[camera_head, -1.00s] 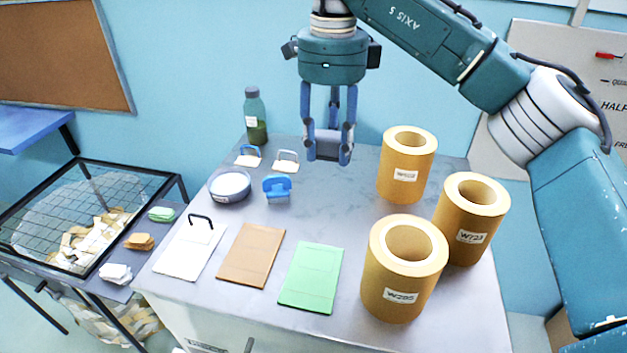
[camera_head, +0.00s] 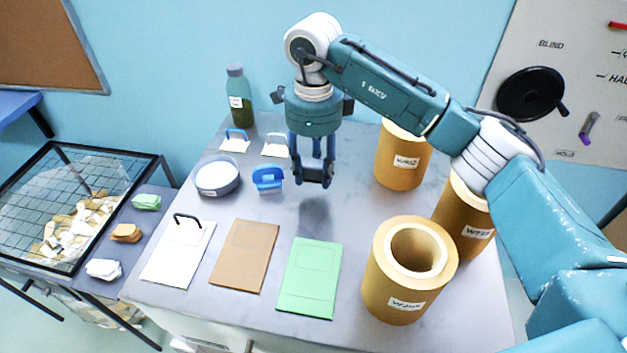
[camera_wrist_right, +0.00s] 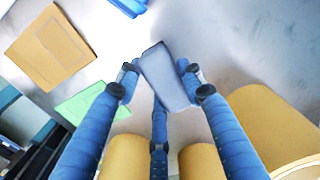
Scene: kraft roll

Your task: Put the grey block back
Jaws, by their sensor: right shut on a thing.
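My right gripper (camera_head: 313,176) hangs over the grey table (camera_head: 345,235), right of the blue-handled block and behind the green sheet. Its fingers are shut on the grey block (camera_wrist_right: 165,78), which shows between the fingertips in the right wrist view. In the head view the block is mostly hidden by the fingers. A shadow on the table below suggests it is held above the surface. My left gripper is in neither view.
Kraft rolls (camera_head: 408,270) stand at the right. A blue stamp-like tool (camera_head: 268,180), a round dish (camera_head: 217,177) and a green bottle (camera_head: 239,95) stand left of the gripper. White, brown and green (camera_head: 309,277) sheets lie in front. The table's middle is clear.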

